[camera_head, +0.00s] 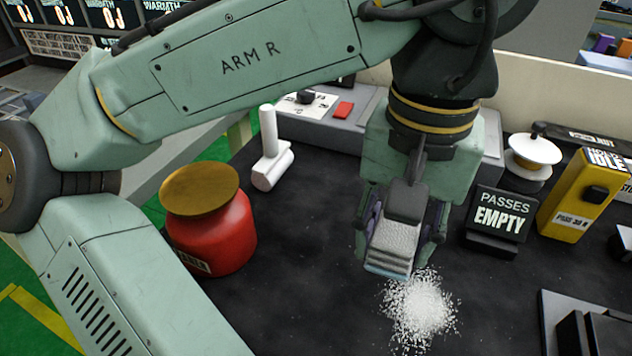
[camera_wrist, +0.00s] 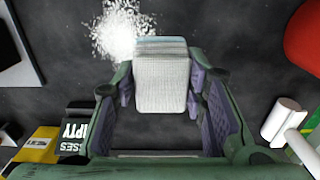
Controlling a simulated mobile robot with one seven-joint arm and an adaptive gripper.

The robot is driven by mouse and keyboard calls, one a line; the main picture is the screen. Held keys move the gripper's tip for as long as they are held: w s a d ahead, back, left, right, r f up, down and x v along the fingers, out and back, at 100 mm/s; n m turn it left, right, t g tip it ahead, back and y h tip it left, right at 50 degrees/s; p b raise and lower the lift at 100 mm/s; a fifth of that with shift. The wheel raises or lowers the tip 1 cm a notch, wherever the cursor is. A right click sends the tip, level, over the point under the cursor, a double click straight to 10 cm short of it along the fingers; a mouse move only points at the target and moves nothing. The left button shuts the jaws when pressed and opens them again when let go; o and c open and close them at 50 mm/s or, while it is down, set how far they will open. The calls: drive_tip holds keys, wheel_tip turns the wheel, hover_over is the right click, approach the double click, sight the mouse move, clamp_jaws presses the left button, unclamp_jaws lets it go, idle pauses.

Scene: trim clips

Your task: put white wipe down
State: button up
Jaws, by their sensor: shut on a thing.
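My gripper (camera_head: 400,228) hangs over the dark worktop (camera_head: 310,290) and is shut on the white wipe. The white wipe (camera_head: 397,240) is a folded, textured pad with a pale blue lower edge, under a dark grey part at its top in the head view. In the wrist view the wipe (camera_wrist: 161,80) sits between the purple-padded fingers of my gripper (camera_wrist: 162,95). A patch of white granules (camera_head: 420,310) lies on the worktop just beyond the wipe's lower edge; it also shows in the wrist view (camera_wrist: 118,28). I cannot tell whether the wipe touches the worktop.
A red jar with a gold lid (camera_head: 210,225) and a white roller (camera_head: 270,165) stand to the left. To the right are a black "PASSES EMPTY" sign (camera_head: 498,215), a yellow box (camera_head: 580,195) and a white spool-like thing (camera_head: 533,155). The worktop between jar and granules is clear.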

drive_tip(key=shift+w+a+f, duration=0.1)
drive_tip(key=shift+w+a, duration=0.05)
drive_tip(key=shift+a, duration=0.05)
drive_tip(key=p, duration=0.3)
hover_over(340, 194)
drive_tip(key=shift+f, duration=0.7)
drive_tip(key=shift+a+f, duration=0.1)
drive_tip(key=shift+f, duration=1.7)
drive_tip(key=shift+f, duration=0.1)
drive_tip(key=o, duration=0.6)
drive_tip(key=shift+f, duration=0.1)
drive_tip(key=o, duration=0.5)
wheel_tip(340, 194, up, 12)
drive_tip(key=shift+r, duration=0.25)
